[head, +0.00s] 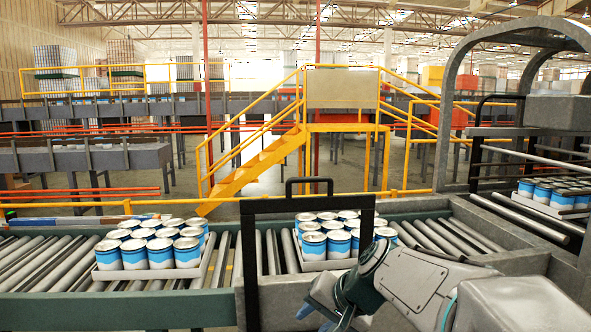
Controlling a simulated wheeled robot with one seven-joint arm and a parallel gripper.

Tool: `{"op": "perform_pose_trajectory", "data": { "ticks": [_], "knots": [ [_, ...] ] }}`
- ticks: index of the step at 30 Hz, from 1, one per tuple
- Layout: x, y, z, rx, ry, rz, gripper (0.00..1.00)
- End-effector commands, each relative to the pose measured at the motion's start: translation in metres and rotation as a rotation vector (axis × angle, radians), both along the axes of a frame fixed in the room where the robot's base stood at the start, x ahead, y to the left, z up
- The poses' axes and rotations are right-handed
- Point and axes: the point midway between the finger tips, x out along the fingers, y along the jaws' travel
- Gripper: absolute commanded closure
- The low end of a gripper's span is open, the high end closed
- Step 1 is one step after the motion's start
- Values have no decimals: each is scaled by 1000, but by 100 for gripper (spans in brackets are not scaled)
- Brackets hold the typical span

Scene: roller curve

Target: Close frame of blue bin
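No blue bin can be made out. A black frame (251,265) with a handle on top stands upright across the roller conveyor in the middle of the head view. Trays of blue-and-white cans show on its left side and behind its opening. A second black frame (476,150) with a handle stands at the right conveyor. My arm reaches in from the lower right. My gripper (322,314) is low in the picture, in front of the black frame's opening. Its fingers are small and partly cut off or hidden, so their opening cannot be told. Contact with the frame cannot be told.
A can tray (196,268) sits on the left rollers (45,265), and another tray (320,265) sits behind the frame. A grey arch (452,110) spans the right conveyor, with more cans (550,193) on it. Yellow stairs (250,165) and railings stand behind.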

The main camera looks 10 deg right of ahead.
Motion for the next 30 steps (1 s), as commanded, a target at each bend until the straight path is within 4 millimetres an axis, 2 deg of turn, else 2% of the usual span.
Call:
{"op": "perform_pose_trajectory", "data": {
  "ticks": [1,6,9,13,16,20,26,30],
  "knots": [
    [27,-4,29,77,-28,-56,62],
    [111,-28,102,345,-148,-247,62],
    [152,-52,140,484,-218,-350,62],
    [190,-84,175,624,-292,-453,62],
    [207,-101,192,693,-329,-505,62],
    [218,-112,201,738,-353,-536,62],
    [237,-106,199,746,-354,-540,62],
    [260,-96,195,746,-353,-540,62]
  ]
}}
